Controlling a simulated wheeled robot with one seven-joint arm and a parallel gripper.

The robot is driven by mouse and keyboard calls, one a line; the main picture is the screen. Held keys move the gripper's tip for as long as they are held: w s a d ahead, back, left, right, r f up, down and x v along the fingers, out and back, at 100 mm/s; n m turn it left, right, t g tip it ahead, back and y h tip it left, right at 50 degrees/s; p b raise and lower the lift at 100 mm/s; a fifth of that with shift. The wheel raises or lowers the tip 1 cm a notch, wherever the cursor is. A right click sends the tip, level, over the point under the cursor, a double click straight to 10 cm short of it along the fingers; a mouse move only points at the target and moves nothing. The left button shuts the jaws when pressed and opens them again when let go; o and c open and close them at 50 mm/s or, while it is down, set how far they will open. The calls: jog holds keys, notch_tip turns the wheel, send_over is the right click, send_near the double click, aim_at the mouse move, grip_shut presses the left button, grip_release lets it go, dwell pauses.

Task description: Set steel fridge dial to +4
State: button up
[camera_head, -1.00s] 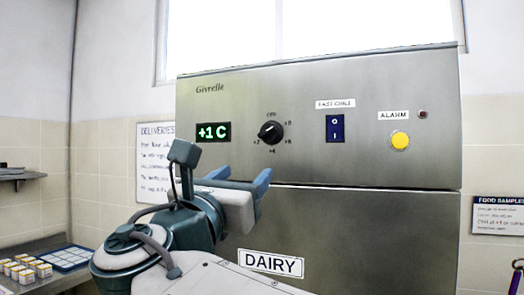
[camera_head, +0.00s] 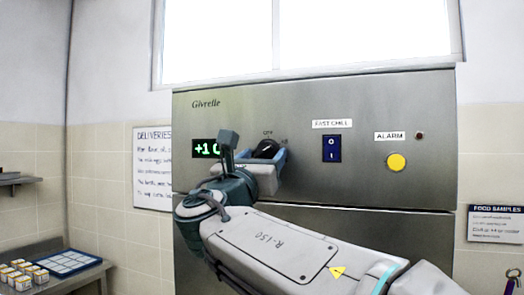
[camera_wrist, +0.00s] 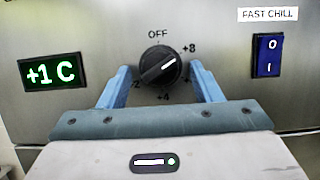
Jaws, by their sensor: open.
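The fridge dial (camera_wrist: 159,68) is a round black knob on the steel fridge (camera_head: 360,107), with OFF above it and +8, +4 and +2 around it. Its white line slants from lower left to upper right. The green display (camera_wrist: 53,72) reads +1 C. My gripper (camera_wrist: 161,80) is open, its blue fingers left and right of the dial with gaps on both sides. The left finger partly covers the +2 mark and the right finger hides the +6 mark. In the head view the dial (camera_head: 266,147) shows just above my gripper (camera_head: 262,158).
A blue rocker switch (camera_head: 332,148) labelled FAST CHILL is right of the dial. A yellow alarm button (camera_head: 396,162) and a small dark red lamp (camera_head: 419,135) are further right. A side counter (camera_head: 62,275) holds a tray and small boxes at left.

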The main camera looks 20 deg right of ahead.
jog(key=shift+w+d+r, duration=0.1)
jog(key=shift+w+d, duration=0.05)
jog(key=c, duration=1)
